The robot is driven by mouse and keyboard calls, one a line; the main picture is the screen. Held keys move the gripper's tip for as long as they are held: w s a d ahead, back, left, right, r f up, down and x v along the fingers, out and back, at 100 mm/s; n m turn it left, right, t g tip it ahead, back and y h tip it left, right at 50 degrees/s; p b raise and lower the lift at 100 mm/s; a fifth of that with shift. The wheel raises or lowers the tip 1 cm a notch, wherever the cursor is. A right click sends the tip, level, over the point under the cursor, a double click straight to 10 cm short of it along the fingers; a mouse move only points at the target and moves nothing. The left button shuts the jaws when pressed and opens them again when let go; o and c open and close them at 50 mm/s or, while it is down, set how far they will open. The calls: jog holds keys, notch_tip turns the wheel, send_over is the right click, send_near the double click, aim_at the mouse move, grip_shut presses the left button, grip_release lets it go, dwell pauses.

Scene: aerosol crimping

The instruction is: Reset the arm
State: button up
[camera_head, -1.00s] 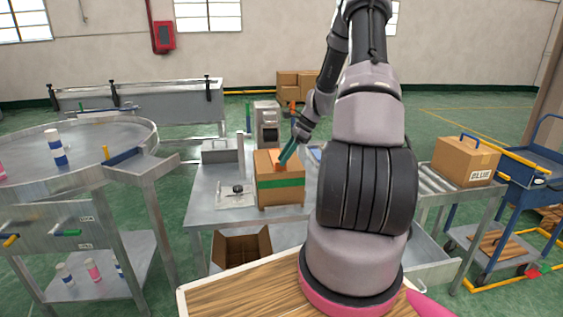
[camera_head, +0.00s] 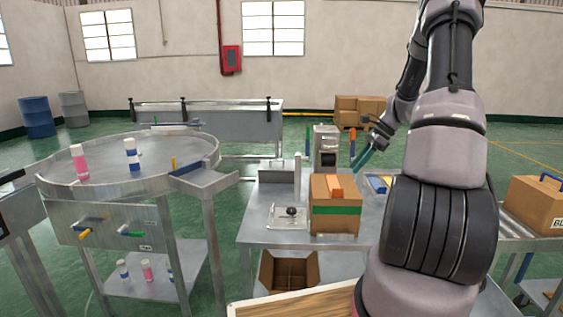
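My arm rises at the right of the view and bends down toward the metal table. My gripper (camera_head: 364,157) is at its far end, above and to the right of the brown box with a green band (camera_head: 335,219). A teal part shows at the gripper's tip; it is too small to tell whether the fingers are apart. No object is clearly seen in it.
The metal table (camera_head: 262,232) holds a small machine (camera_head: 326,146). A round metal table (camera_head: 95,172) with a pink and a blue-white can stands at left. An open carton (camera_head: 288,270) sits below. Another box (camera_head: 535,207) is at right.

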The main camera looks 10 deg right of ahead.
jog(key=s+a+r+n+t+h, duration=0.1)
jog(key=s+a+r+n+h, duration=0.1)
jog(key=s+a+r+n, duration=0.35)
jog(key=s+a+r+n+h, duration=0.1)
jog(key=s+a+r+n, duration=0.15)
jog(key=a+r, duration=0.65)
jog(key=s+a+r+n+t, duration=0.1)
jog(key=s+a+r+n, duration=0.1)
jog(key=s, duration=0.3)
jog(key=s+a+r+n+t+h, duration=0.1)
jog(key=s+a+r+n+t, duration=0.1)
jog(key=s+r+n, duration=0.2)
jog(key=s+a+r+n+t, duration=0.1)
jog(key=s+a+r+n, duration=0.1)
jog(key=s, duration=0.6)
notch_tip(320, 180, up, 3)
jog(key=shift+s+a+f+n, duration=0.2)
jog(key=shift+s+a+n, duration=0.1)
jog(key=shift+n, duration=0.3)
